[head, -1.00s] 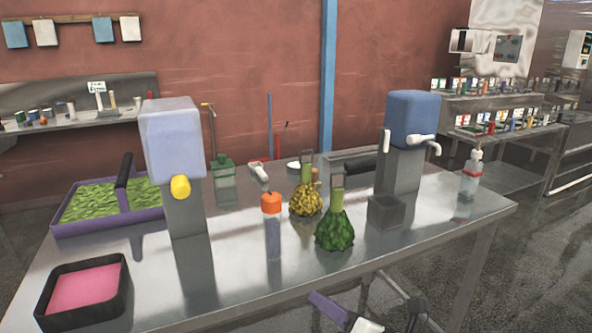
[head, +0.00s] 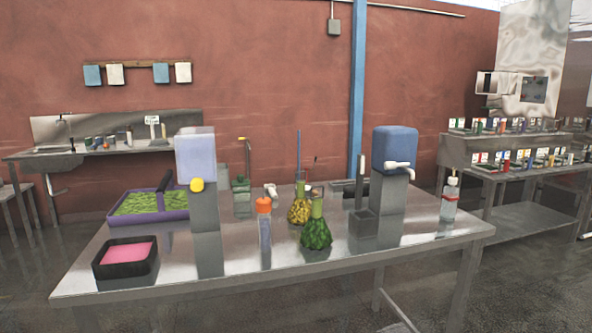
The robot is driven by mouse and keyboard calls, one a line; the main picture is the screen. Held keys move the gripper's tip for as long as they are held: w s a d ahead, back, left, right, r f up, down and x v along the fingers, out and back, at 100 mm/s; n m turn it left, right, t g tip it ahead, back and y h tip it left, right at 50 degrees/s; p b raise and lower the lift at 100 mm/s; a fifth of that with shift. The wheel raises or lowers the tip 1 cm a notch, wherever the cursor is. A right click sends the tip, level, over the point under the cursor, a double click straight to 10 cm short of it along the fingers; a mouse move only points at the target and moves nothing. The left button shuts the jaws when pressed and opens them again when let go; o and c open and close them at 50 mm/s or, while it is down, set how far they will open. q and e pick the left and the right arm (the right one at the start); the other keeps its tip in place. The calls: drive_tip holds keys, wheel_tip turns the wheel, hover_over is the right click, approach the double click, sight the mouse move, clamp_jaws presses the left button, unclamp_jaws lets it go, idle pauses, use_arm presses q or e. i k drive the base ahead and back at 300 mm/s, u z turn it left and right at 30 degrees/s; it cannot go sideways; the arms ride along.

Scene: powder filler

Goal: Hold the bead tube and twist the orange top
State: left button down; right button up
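The bead tube (head: 265,231) stands upright on the metal table, left of the middle of the head view. It is clear, with a pale purplish filling. Its orange top (head: 264,205) sits on its upper end. Nothing touches the tube or its top. Neither of my grippers shows in the head view now.
A purple-rimmed tray (head: 176,216) of green pieces and a black tray (head: 126,271) with a pink inside are at the left. Dispensers with lilac (head: 195,156) and blue (head: 394,150) tops flank the tube. Yellow (head: 300,210) and green (head: 316,234) flasks stand right of it.

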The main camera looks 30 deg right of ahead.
sight(264, 205)
drive_tip(key=z, duration=2.05)
drive_tip(key=i, duration=0.6)
drive_tip(key=u, duration=1.65)
